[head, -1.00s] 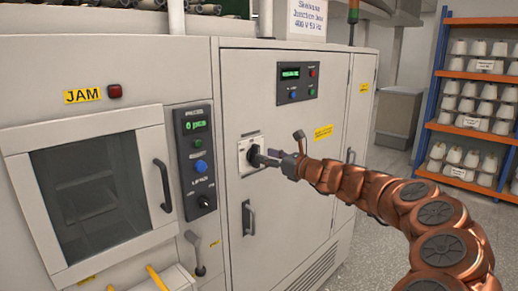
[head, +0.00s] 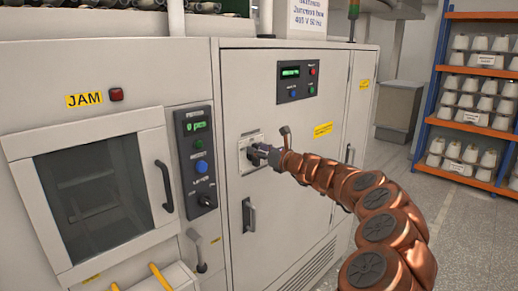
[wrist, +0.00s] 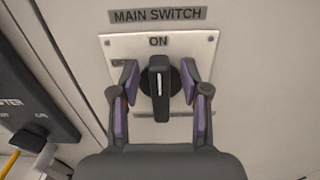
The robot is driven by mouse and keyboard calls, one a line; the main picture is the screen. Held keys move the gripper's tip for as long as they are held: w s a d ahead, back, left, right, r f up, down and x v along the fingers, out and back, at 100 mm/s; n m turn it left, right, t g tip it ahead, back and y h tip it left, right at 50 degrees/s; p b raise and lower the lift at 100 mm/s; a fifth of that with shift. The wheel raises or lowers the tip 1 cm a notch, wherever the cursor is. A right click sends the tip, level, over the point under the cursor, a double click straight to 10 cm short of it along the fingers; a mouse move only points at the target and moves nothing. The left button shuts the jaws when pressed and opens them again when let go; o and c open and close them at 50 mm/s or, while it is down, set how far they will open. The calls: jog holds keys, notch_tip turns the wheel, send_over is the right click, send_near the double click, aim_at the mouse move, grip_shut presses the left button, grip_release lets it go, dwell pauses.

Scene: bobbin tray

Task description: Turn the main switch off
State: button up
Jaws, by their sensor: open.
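The main switch (wrist: 159,88) is a black rotary knob on a pale plate (wrist: 203,45), under a grey "MAIN SWITCH" label (wrist: 157,15). Its handle stands upright in the wrist view, with its white mark toward the word "ON". My gripper (wrist: 158,87) is open, with one finger on each side of the handle and a gap showing on both sides. In the head view my gripper (head: 262,155) is at the switch plate (head: 246,150) on the cabinet door and hides most of the knob.
The cabinet door (head: 290,200) has a handle (head: 249,216) below the switch and a display panel (head: 296,80) above. A control panel (head: 196,160) with knobs and a windowed door (head: 95,190) are at left. Shelves of cones (head: 470,100) stand at far right.

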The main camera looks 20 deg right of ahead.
aim_at(246, 155)
jog(key=shift+c, duration=0.4)
grip_shut()
jog(key=shift+f+b, duration=0.15)
jog(key=shift+b, duration=0.25)
jog(key=n+b, duration=0.3)
jog(key=shift+a+f+b, duration=0.25)
jog(key=shift+a+b, duration=0.05)
jog(key=shift+b, duration=0.1)
jog(key=n+b, duration=0.3)
jog(key=b, duration=0.1)
jog(key=a+f+n+b, duration=0.1)
jog(key=n+b, duration=0.3)
jog(key=b, duration=0.1)
jog(key=n+b, duration=0.3)
jog(key=b, duration=0.2)
jog(key=shift+s+a+f+n, duration=0.25)
jog(key=shift+s+f+n, duration=0.05)
jog(key=shift+s+n, duration=0.1)
jog(key=n+b, duration=0.4)
jog(key=b, duration=0.1)
jog(key=shift+a+f, duration=0.1)
jog(key=shift+f, duration=0.05)
